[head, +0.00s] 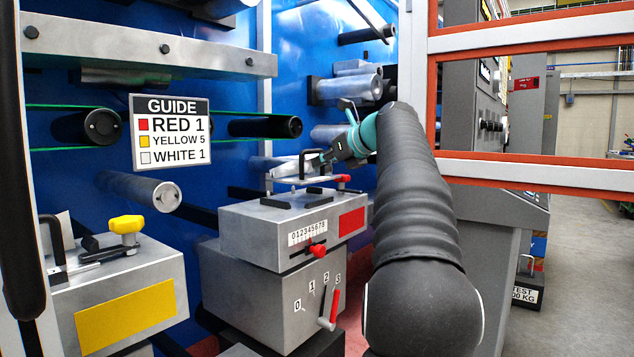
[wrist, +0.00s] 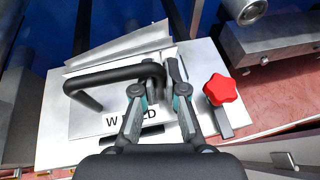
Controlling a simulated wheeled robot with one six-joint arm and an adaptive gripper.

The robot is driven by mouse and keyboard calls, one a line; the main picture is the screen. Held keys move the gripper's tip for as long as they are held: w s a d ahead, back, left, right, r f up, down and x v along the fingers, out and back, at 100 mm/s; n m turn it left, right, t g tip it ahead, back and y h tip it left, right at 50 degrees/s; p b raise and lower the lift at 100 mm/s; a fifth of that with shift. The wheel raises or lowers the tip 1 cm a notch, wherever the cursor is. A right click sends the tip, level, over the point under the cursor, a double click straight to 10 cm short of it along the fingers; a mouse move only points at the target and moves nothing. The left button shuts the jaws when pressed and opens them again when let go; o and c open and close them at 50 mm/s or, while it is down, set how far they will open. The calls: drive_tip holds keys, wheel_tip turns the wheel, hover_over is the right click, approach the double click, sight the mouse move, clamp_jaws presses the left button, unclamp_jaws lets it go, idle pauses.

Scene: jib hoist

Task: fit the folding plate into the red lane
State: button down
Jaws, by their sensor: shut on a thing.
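The folding plate (head: 284,170) is a bright metal sheet with a bent-up edge and a black bail handle (head: 303,165), over the top of the red lane's block (head: 238,222). The lane has a red patch (head: 352,222) and a red star knob (wrist: 221,89).
A guide sign (head: 171,132) reads RED 1, YELLOW 5, WHITE 1. The red block has a red slider (head: 317,250) on a number scale and a red lever (head: 334,305) near 3. The yellow lane block (head: 125,305) stands left; an orange-framed panel (head: 530,45) stands right.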

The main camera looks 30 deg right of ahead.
sight(327, 176)
drive_tip(key=shift+w+a+f, duration=0.3)
drive_tip(key=shift+w, duration=0.3)
drive_tip(key=shift+f+b, duration=0.65)
drive_tip(key=shift+f, duration=1.4)
drive_tip(key=c, duration=1.7)
unclamp_jaws()
drive_tip(key=shift+f, duration=0.25)
drive_tip(key=o, duration=0.5)
drive_tip(key=shift+r, duration=0.15)
drive_tip(key=shift+s+d+r, duration=0.1)
drive_tip(key=shift+s, duration=0.1)
drive_tip(key=v, duration=1.1)
drive_tip(key=shift+s, duration=0.35)
